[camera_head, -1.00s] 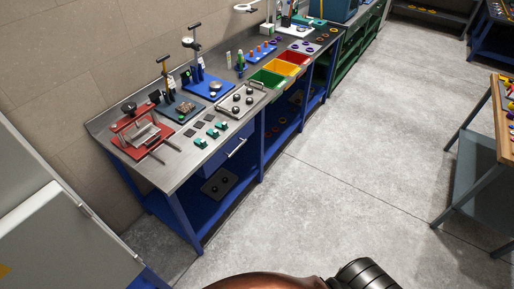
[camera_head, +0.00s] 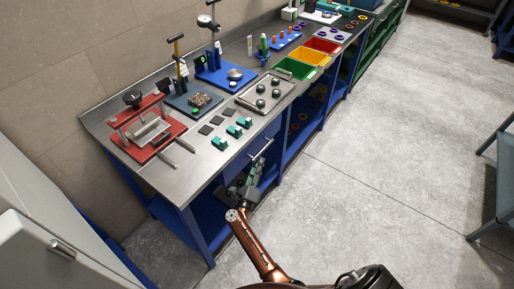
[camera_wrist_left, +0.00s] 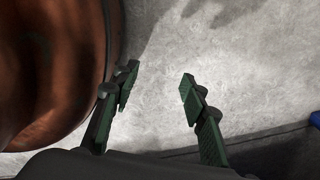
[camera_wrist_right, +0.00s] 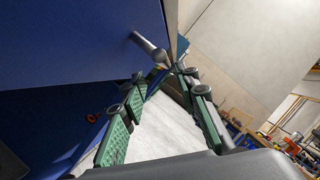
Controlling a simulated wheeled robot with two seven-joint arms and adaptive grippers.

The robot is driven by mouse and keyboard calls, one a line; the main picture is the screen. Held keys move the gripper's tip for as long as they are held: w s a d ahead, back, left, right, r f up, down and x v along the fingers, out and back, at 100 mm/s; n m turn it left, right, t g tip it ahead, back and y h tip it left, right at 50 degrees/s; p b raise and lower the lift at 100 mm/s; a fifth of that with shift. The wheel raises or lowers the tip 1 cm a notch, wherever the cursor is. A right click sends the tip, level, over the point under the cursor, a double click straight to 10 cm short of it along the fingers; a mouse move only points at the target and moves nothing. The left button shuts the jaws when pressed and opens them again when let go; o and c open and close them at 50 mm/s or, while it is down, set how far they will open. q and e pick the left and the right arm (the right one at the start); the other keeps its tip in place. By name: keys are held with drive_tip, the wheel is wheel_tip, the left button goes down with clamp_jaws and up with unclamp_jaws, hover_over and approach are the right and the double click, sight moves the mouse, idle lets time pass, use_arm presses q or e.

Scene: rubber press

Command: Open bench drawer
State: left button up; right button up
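The bench drawer has a blue front, which fills the upper left of the right wrist view (camera_wrist_right: 70,45). Its metal bar handle (camera_head: 262,150) stands out from the front below the bench top. In the head view the drawer looks shut. My right gripper (camera_head: 256,165) is just below the handle. In the right wrist view my right gripper (camera_wrist_right: 162,82) is open, its green-padded fingers apart, and the handle (camera_wrist_right: 150,47) shows just beyond the fingertips, not clasped. My left gripper (camera_wrist_left: 158,80) is open and empty above the grey floor; it is not seen in the head view.
The steel bench top (camera_head: 195,165) carries a red press (camera_head: 148,130), a blue-based stand (camera_head: 225,75), a tray with dark knobs (camera_head: 265,93) and coloured bins (camera_head: 295,68). A pale cabinet (camera_head: 50,240) stands at the left. The floor (camera_head: 370,180) right of the bench is clear.

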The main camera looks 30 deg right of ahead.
sight(263, 149)
drive_tip(key=shift+m, duration=0.3)
drive_tip(key=x, duration=0.7)
drive_tip(key=shift+s+d+r, duration=0.1)
drive_tip(key=shift+s+r, duration=0.1)
drive_tip(key=shift+r, duration=0.15)
drive_tip(key=shift+w+d, duration=0.2)
drive_tip(key=shift+w+d+r, duration=0.1)
drive_tip(key=shift+d, duration=0.05)
drive_tip(key=c, duration=0.6)
clamp_jaws()
use_arm(q)
drive_tip(key=s, duration=0.3)
drive_tip(key=shift+s+a+f+g, duration=0.1)
drive_tip(key=shift+f+g, duration=0.05)
drive_tip(key=shift+g, duration=0.15)
drive_tip(key=shift+w, duration=0.2)
